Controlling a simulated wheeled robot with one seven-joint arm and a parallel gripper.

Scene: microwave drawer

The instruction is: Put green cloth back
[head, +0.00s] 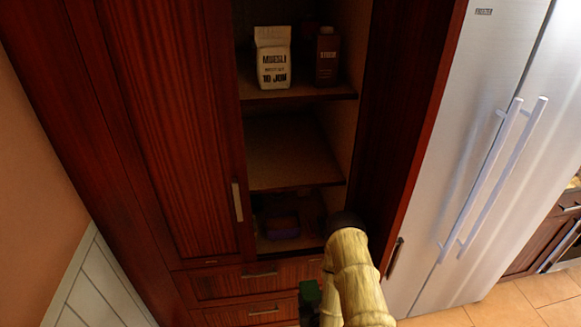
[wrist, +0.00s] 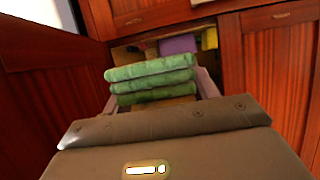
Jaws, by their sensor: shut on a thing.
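The green cloth (wrist: 150,72) is folded in several thick layers and sits between the fingers of my gripper (wrist: 157,92) in the wrist view. My gripper is shut on it. In the head view a dark green patch, apparently the cloth (head: 310,293), shows left of my arm, in front of the lower drawers. My fingers are hidden there. The tall wooden cabinet (head: 295,150) is open, with its shelves bare in the middle and stocked above and below.
A muesli bag (head: 273,58) and a brown carton (head: 327,56) stand on the upper shelf. Dim items (head: 281,222) lie on the lower shelf. Purple (wrist: 178,45) and yellow (wrist: 209,38) things show beyond the cloth. The open door (head: 410,120) and fridge (head: 480,150) stand right.

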